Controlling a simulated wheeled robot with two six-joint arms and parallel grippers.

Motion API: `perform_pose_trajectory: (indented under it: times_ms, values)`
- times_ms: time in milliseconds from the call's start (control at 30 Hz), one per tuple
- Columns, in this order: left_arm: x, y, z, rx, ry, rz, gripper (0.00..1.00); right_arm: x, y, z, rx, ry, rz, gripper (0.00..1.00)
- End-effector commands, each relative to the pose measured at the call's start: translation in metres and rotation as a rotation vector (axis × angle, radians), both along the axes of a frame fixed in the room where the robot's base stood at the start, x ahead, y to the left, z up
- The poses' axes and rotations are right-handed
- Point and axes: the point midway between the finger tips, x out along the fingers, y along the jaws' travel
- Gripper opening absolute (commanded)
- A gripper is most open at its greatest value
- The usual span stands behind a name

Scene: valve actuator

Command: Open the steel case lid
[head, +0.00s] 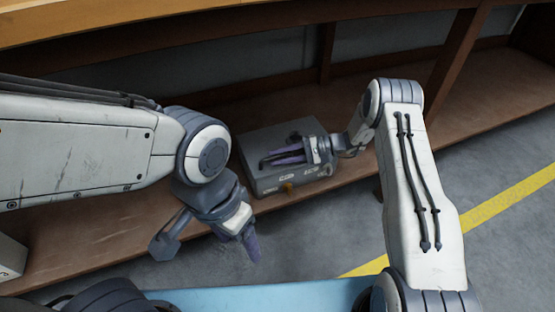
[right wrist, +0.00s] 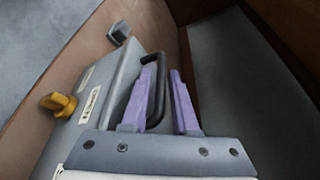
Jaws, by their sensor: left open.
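The grey steel case (head: 267,184) sits on the brown shelf, its lid looking shut. It fills the left-centre of the right wrist view (right wrist: 119,75), with a dark looped handle (right wrist: 157,88) on its lid. My right gripper (head: 272,157) is over the lid; its purple fingers (right wrist: 162,75) stand apart on either side of the handle bar, with gaps showing. In the head view the fingers partly hide the handle. My left gripper (head: 252,247) is open and empty, pointing down in front of the shelf, left of and below the case.
A yellow-orange latch or knob (right wrist: 58,103) sticks out of the case's labelled front. The wooden shelf (head: 120,235) has a back wall and an upright post (head: 327,52) behind the case. A pale box (head: 10,258) stands at the far left. Shelf space right of the case is clear.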

Motion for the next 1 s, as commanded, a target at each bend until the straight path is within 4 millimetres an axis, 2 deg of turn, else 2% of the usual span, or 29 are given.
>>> perform_pose_trajectory:
  times_ms: [333,367,400,433,1000]
  values:
    - [0.0001,-0.0001,-0.0016,0.000,0.000,0.000,0.70,0.0001,0.0050,-0.0008,-0.001,0.000,-0.001,0.27]
    - [0.0001,-0.0001,-0.0016,0.000,0.000,0.000,0.70,0.0001,0.0050,-0.0008,-0.001,0.000,-0.001,0.20]
    - [0.0001,-0.0001,-0.0016,0.000,0.000,0.000,0.70,0.0000,0.0049,-0.0008,-0.001,0.000,-0.001,0.04]
    - [0.0001,-0.0001,-0.0016,0.000,0.000,0.000,0.70,0.0000,0.0049,-0.0008,-0.001,0.000,-0.001,0.00]
    - [0.0000,0.0000,-0.0016,0.000,0.000,0.000,0.70,-0.0003,0.0040,-0.0011,-0.001,0.001,-0.001,0.00]
